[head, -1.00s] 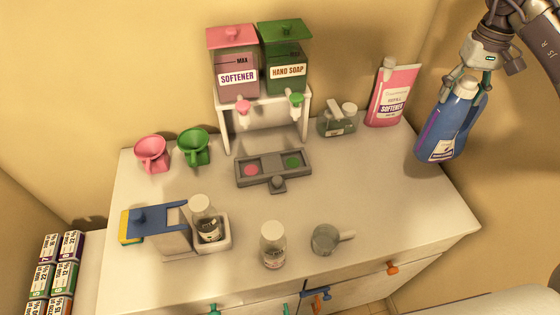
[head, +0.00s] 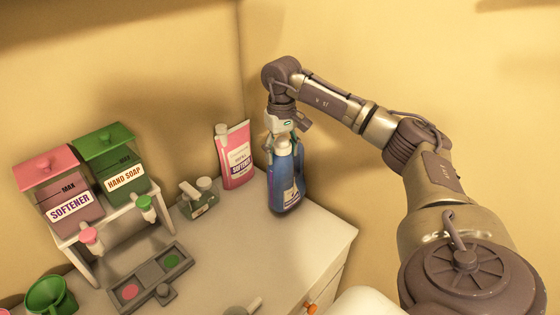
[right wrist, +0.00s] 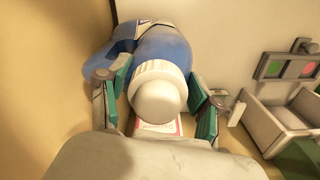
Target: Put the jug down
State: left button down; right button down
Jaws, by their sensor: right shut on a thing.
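The blue jug (head: 287,185) with a white cap stands upright at the back right corner of the counter, close to the wall. Its base looks at or just above the counter top; I cannot tell if it bears weight there. My right gripper (head: 279,138) is shut on the jug near its top, from above. In the right wrist view the jug (right wrist: 165,50) shows between the two fingers of the gripper (right wrist: 158,95), with the white cap (right wrist: 157,90) in front. My left gripper is not in view.
The pink softener pouch (head: 236,155) stands just left of the jug. The counter (head: 310,240) is clear in front of the jug.

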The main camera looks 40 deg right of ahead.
aim_at(281, 163)
notch_tip(281, 163, down, 3)
jog(key=shift+r+p, duration=0.1)
jog(key=shift+p, duration=0.35)
jog(key=shift+f, duration=0.3)
jog(key=c, duration=0.7)
grip_release()
jog(key=shift+f, duration=0.15)
jog(key=o, duration=0.5)
jog(key=shift+s+a, duration=0.1)
